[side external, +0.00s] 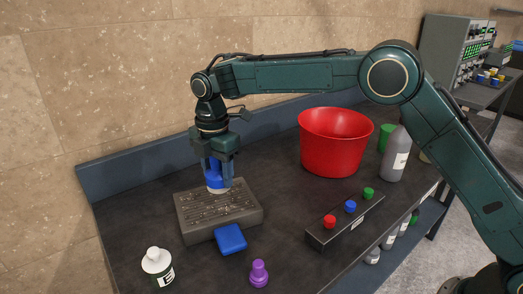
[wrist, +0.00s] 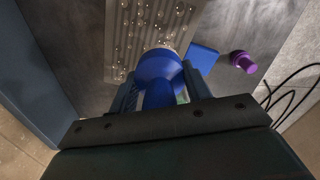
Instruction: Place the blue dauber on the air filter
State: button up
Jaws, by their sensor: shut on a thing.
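The blue dauber (side external: 215,175) has a blue body and a pale lower end in the side view. My gripper (side external: 217,170) is shut on it and holds it upright at the grey slotted box (side external: 218,214), which I take to be the air filter. The dauber's pale end is over the box's back part; I cannot tell if it touches. In the wrist view the blue dauber (wrist: 160,70) sits between the fingers of my gripper (wrist: 163,85), and the slotted top (wrist: 145,30) with beads or drops shows beyond it.
A blue block (side external: 230,239) lies against or close to the box's front. A purple dauber (side external: 259,273) and a white bottle (side external: 157,266) stand in front. A red bucket (side external: 334,142), a grey bottle (side external: 396,155) and a button box (side external: 345,221) are to the right.

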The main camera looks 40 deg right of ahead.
jog(key=shift+f, duration=0.9)
jog(key=shift+f, duration=2.15)
jog(key=shift+f, duration=0.15)
jog(key=o, duration=1.2)
notch_tip(320, 180, up, 12)
jog(key=shift+r, duration=0.2)
